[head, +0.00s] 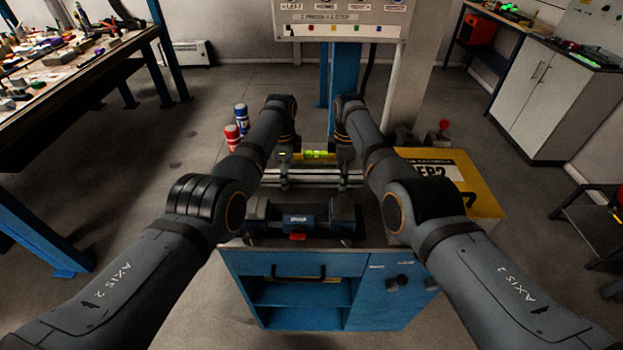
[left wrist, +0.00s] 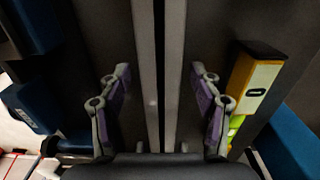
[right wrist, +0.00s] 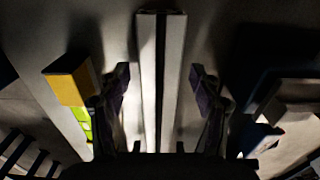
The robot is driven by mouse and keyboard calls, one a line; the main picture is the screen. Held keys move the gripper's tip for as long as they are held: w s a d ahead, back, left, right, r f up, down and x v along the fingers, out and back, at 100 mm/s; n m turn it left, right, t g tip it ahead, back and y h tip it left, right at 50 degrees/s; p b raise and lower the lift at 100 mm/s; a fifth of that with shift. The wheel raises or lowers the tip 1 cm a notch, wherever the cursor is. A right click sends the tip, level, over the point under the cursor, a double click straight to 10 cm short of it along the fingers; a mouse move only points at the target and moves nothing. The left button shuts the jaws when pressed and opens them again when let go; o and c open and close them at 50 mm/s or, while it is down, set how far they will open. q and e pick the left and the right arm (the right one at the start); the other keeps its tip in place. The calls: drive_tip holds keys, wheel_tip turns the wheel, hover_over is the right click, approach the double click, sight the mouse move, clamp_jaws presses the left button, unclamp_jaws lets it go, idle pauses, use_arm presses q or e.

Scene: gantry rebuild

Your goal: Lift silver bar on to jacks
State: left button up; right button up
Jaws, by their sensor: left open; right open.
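The silver bar (head: 315,181) lies across the top of the blue cart, behind a blue-and-black device (head: 299,221). A dark groove runs along it. In the left wrist view the bar (left wrist: 172,80) passes between the spread fingers of my left gripper (left wrist: 160,74). In the right wrist view the bar (right wrist: 172,80) likewise runs between the open fingers of my right gripper (right wrist: 160,74). Gaps show between fingers and bar on both sides. In the head view my forearms partly hide both grippers. I cannot clearly make out which parts are the jacks.
A yellow-green spirit level (head: 317,154) lies just behind the bar, beside both grippers. A yellow case (head: 480,185) stands on the right. Red and blue cans (head: 240,118) stand behind on the left. A control panel (head: 345,18) is at the back. Open floor lies on both sides.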

use_arm(q)
drive_tip(key=shift+w+f, duration=0.1)
drive_tip(key=shift+f, duration=0.25)
use_arm(e)
drive_tip(key=shift+w+f, duration=0.1)
drive_tip(key=shift+f, duration=0.3)
use_arm(q)
drive_tip(key=shift+r, duration=0.1)
drive_tip(key=shift+c, duration=0.5)
use_arm(e)
drive_tip(key=shift+r, duration=0.1)
drive_tip(key=shift+c, duration=0.5)
use_arm(q)
clamp_jaws()
use_arm(e)
clamp_jaws()
